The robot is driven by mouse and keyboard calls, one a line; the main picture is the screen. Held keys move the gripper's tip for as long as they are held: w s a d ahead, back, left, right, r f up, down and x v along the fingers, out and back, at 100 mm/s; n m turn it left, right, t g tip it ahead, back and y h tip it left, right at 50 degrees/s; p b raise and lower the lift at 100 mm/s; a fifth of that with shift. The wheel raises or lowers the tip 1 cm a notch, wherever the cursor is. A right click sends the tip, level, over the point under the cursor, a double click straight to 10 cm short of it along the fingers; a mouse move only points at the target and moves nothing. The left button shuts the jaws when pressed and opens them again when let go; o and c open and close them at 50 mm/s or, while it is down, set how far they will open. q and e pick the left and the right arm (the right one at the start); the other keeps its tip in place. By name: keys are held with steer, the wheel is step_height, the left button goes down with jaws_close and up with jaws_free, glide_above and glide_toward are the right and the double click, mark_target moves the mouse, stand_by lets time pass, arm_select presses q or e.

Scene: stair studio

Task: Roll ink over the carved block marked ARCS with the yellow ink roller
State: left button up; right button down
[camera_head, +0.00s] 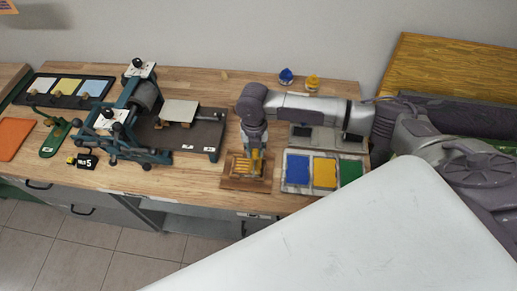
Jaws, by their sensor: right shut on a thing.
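My right gripper (255,146) points down over the bench and is shut on the yellow ink roller (256,163), which is mostly hidden by the gripper. The roller is at a carved block (242,166) in a brown wooden holder (235,184). Yellow-orange shows on the block's face. I cannot tell whether the roller touches it, and no ARCS mark can be read. An ink tray (283,180) with blue, yellow and green pads lies just right of the holder. My left gripper is not in view.
A teal press (125,118) with a dark bed (205,133) stands left of the block. Grey plates (322,133) lie behind the ink tray. A blue pot (286,77) and a yellow pot (312,83) stand at the back. Bare bench (200,175) lies left of the holder.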

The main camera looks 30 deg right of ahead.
steer(key=w+a, duration=0.4)
steer(key=a, duration=0.1)
steer(key=shift+a+b, duration=0.4)
steer(key=shift+b, duration=0.05)
stand_by(0.6)
steer(key=shift+r, duration=0.1)
step_height(320, 180, up, 7)
steer(key=p, duration=0.1)
stand_by(0.8)
stand_by(0.5)
